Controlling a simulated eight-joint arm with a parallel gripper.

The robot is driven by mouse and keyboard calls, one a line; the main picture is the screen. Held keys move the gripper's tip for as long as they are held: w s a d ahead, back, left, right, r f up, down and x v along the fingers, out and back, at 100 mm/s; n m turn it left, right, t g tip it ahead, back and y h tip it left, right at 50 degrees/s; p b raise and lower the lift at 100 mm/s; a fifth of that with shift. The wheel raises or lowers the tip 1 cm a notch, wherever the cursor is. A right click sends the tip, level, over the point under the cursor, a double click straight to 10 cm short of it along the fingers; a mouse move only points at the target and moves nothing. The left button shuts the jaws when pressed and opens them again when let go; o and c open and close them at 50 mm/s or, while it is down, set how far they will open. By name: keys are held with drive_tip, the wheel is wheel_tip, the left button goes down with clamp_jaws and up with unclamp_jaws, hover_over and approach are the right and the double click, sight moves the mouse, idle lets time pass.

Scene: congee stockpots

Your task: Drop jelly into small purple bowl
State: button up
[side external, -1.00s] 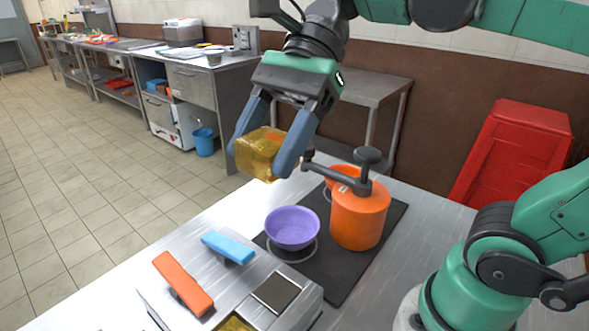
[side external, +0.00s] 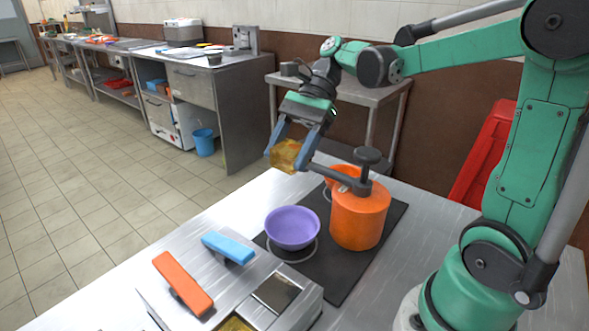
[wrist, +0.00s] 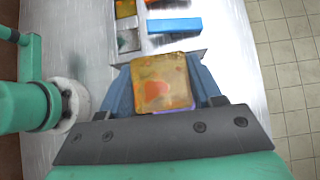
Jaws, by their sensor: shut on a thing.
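The jelly (side external: 285,155) is a translucent amber block. My gripper (side external: 290,158) is shut on it, with one blue finger on each side. In the side view they are in the air, above and behind the small purple bowl (side external: 292,228). The bowl stands upright on a dark stove top and looks empty. In the wrist view the jelly (wrist: 161,82) sits between the fingers and hides what lies below it. A thin purple edge (wrist: 178,113) shows at the jelly's lower side, probably the bowl.
An orange pot (side external: 358,217) with a grey handled lid stands right of the bowl. A second orange vessel (side external: 341,176) is behind it. A steel unit (side external: 255,285) with blue (side external: 228,247) and orange (side external: 183,284) handles is at front left.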

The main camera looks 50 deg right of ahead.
wheel_tip(320, 180, down, 8)
drive_tip(key=d, duration=0.2)
drive_tip(key=shift+d, duration=0.25)
drive_tip(key=shift+w, duration=0.1)
drive_tip(key=o, duration=1.4)
drive_tip(key=shift+c, duration=0.2)
